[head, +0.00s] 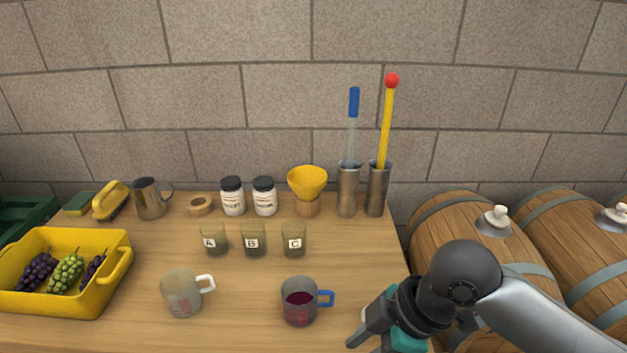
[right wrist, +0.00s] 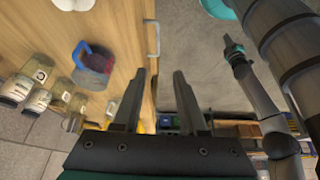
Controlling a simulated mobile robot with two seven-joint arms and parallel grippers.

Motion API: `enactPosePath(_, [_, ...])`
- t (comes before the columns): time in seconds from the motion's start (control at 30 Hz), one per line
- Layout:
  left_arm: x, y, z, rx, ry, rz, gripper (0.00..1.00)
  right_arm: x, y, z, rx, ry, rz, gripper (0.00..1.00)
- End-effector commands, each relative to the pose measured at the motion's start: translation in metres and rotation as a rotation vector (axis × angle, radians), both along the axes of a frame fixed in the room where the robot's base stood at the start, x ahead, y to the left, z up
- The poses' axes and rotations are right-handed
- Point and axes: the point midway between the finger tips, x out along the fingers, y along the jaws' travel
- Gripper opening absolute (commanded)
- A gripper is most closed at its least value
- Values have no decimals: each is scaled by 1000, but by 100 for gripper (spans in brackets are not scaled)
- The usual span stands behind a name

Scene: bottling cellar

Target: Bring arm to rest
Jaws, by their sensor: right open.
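My right gripper (head: 364,345) is low at the front right corner of the wooden table in the head view. In the right wrist view the two fingers of the right gripper (right wrist: 160,76) are apart with nothing between them. A measuring jug with a blue handle and dark red liquid (head: 299,299) stands on the table, left of the gripper and apart from it; the jug also shows in the right wrist view (right wrist: 92,62). What looks like my left gripper (right wrist: 233,46) shows small over the floor in the right wrist view; its fingers are unclear.
The wooden table (head: 230,325) also holds a white-handled jug (head: 183,292), a yellow crate of grapes (head: 70,300), cups A, B and C (head: 254,243), and two metal cylinders (head: 348,192) with tall tools at the back. Barrels (head: 460,225) lie to the right.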

Motion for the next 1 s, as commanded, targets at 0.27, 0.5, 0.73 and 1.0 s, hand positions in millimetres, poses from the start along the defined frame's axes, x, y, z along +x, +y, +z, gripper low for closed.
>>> enactPosePath(0.27, [31, -2, 2, -4, -49, 0, 0, -11, 22, -23, 78, -9, -241, 42])
enactPosePath(0.5, [12, -1, 1, -2, -19, 1, 0, -23, 8, -47, 101, 16, -605, 42])
enactPosePath(0.73, [8, 0, 0, -1, -12, 1, 0, -51, -37, -74, 34, 62, -976, 42])
enactPosePath(1.0, [11, 0, 0, -1, -16, 1, 0, -99, -93, -97, -107, 103, -1302, 42])
